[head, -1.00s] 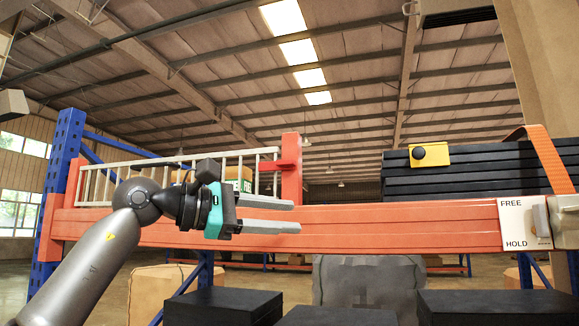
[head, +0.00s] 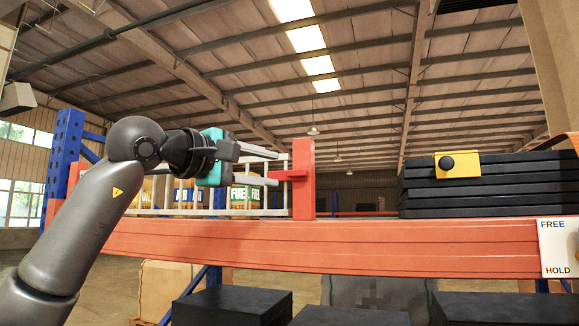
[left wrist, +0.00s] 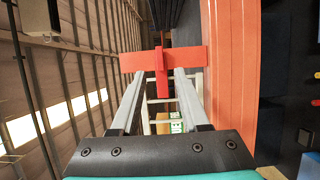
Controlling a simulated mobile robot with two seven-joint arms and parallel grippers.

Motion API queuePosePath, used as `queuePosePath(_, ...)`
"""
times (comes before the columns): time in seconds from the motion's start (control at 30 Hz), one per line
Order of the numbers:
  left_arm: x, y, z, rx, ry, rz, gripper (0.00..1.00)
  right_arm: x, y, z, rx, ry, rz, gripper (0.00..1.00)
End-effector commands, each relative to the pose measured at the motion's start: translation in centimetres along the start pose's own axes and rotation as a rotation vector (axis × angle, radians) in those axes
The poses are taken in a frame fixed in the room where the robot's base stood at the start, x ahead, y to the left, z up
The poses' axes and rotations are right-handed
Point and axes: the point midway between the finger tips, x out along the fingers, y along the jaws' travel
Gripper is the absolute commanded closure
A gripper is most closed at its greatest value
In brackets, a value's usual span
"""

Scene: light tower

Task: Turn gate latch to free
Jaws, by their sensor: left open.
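The red gate latch (head: 288,175) sits on the upright orange-red post (head: 303,190) at the right end of the white gate (head: 222,196). Its handle lies level and points left, towards my left gripper (head: 277,168). That gripper is open, with one finger above the handle's height and one a little below it. In the left wrist view the latch (left wrist: 162,82) shows between the two fingertips (left wrist: 160,76), with the post behind it. I cannot tell whether a finger touches it. My right gripper is out of view.
A long orange beam (head: 330,245) runs below the gate. A FREE/HOLD sign (head: 558,248) is at its right end. Black slabs (head: 500,185) with a yellow plate (head: 457,165) lie on the right. Black boxes (head: 232,305) stand in front. Labelled boxes stand behind the gate.

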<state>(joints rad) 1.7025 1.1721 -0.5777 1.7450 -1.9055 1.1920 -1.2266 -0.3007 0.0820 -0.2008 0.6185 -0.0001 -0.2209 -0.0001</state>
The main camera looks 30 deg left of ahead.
Motion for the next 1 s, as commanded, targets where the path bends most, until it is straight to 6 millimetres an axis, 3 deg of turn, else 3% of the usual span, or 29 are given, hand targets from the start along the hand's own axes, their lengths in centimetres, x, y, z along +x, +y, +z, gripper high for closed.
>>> queuePosePath(0.1,2.6,0.2,0.0,-0.002,-0.002,-0.003,0.55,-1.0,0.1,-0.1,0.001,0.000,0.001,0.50)
queuePosePath(0.3,5.4,0.1,0.0,-0.002,-0.001,-0.002,0.55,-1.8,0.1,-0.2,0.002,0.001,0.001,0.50)
queuePosePath(0.73,6.4,0.0,0.0,-0.001,0.000,0.000,0.55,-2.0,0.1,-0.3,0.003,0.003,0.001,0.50)
queuePosePath(1.0,6.4,0.0,0.0,-0.001,0.000,0.000,0.84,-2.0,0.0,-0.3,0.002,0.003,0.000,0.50)
